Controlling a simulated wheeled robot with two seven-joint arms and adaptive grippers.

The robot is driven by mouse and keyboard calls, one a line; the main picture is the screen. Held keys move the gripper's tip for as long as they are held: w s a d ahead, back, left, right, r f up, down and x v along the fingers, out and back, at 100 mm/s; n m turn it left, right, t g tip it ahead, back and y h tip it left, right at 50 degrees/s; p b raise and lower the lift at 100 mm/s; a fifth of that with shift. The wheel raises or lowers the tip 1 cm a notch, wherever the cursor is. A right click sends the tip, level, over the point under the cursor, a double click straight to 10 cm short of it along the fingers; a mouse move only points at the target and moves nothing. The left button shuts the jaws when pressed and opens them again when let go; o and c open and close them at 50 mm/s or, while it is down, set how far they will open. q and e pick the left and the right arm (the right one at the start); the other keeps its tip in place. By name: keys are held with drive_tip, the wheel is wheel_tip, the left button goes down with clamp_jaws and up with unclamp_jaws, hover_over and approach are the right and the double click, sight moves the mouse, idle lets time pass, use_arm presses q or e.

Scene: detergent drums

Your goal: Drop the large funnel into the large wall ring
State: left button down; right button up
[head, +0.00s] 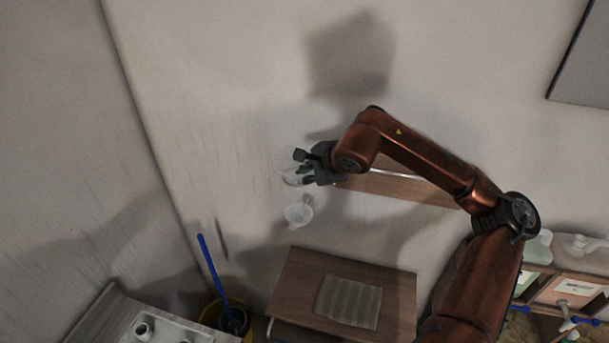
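My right gripper (301,168) is high in front of the back wall, near the left end of a wooden wall board (410,188). A pale, see-through, rounded thing, which looks like the large funnel (283,166), is at its fingertips and partly behind them. It is too small and faint to tell whether the fingers grip it or stand apart from it. A smaller whitish funnel-like cup (298,214) shows just below the gripper, close to the wall. I cannot make out the large wall ring; my gripper and arm cover part of the board. My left gripper is out of view.
A wooden cart (298,283) with a ribbed greenish mat (348,301) stands below. A yellow bucket (213,314) with a blue-handled tool (212,268) and a pale sink unit (175,319) are at lower left. A shelf (541,289) with containers is at right.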

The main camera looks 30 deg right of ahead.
drive_tip(key=shift+o, duration=0.9)
drive_tip(key=shift+s, duration=0.1)
drive_tip(key=o, duration=0.3)
drive_tip(key=shift+o, duration=0.3)
drive_tip(key=shift+r, duration=0.1)
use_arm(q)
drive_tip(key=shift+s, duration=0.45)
use_arm(e)
drive_tip(key=v, duration=0.7)
drive_tip(key=shift+s+r, duration=0.2)
drive_tip(key=shift+r, duration=0.05)
